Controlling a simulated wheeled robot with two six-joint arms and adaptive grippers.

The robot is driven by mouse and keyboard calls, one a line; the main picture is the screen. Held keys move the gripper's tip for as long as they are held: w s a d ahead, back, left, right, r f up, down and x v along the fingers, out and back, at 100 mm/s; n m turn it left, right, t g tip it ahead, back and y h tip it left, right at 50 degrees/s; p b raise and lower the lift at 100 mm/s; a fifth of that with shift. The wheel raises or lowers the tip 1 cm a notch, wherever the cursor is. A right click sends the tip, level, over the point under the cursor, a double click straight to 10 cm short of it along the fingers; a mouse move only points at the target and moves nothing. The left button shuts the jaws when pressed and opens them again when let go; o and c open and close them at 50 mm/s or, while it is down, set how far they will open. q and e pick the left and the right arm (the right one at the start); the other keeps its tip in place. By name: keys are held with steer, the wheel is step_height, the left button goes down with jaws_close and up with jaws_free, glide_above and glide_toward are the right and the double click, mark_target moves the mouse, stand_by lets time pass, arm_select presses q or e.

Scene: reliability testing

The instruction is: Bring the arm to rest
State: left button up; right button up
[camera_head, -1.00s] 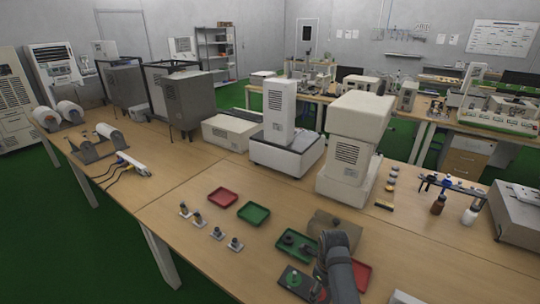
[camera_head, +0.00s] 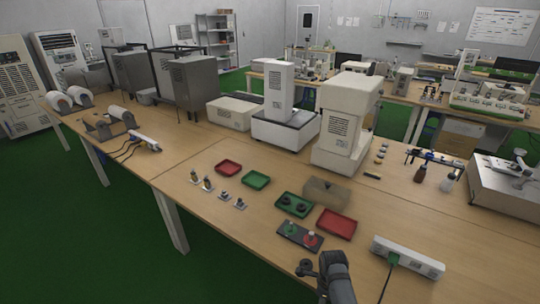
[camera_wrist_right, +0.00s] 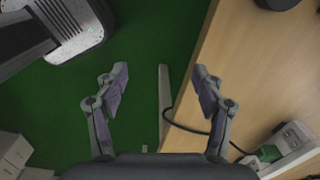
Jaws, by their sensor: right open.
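My right arm (camera_head: 336,279) enters the head view at the bottom, low in front of the table's near edge. My right gripper (camera_wrist_right: 160,72) shows in the right wrist view with its two fingers spread wide and nothing between them. It is over the green floor (camera_wrist_right: 150,35), beside the wooden table's edge. In the head view I cannot make out its fingers. My left gripper is not in view.
The table (camera_head: 215,215) holds a black plate with a green and a red button (camera_head: 300,236), a red tray (camera_head: 337,224), green trays (camera_head: 256,180) and a white power strip (camera_head: 408,258) with a green plug. The strip also shows in the wrist view (camera_wrist_right: 293,137). Green floor is clear at left.

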steer(key=s+d+f+n+b, duration=0.1)
steer(key=s+d+f+n, duration=0.1)
steer(key=s+f+n, duration=0.55)
steer(key=s+d+f+n, duration=0.2)
steer(key=s+f+n, duration=0.2)
steer(key=s+f, duration=0.65)
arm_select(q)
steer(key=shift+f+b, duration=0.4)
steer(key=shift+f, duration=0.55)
arm_select(e)
steer(key=s+d+f+n, duration=0.3)
steer(key=s+f+n, duration=0.3)
steer(key=s, duration=0.4)
steer(key=s+d+f+n+t, duration=0.1)
steer(key=s+d+f+n, duration=0.2)
steer(key=s, duration=0.7)
step_height(320, 180, down, 3)
steer(key=n, duration=0.2)
steer(key=shift+d+f+n+h, duration=0.2)
steer(key=shift+d+n+h, duration=0.1)
steer(key=shift+d+n, duration=0.05)
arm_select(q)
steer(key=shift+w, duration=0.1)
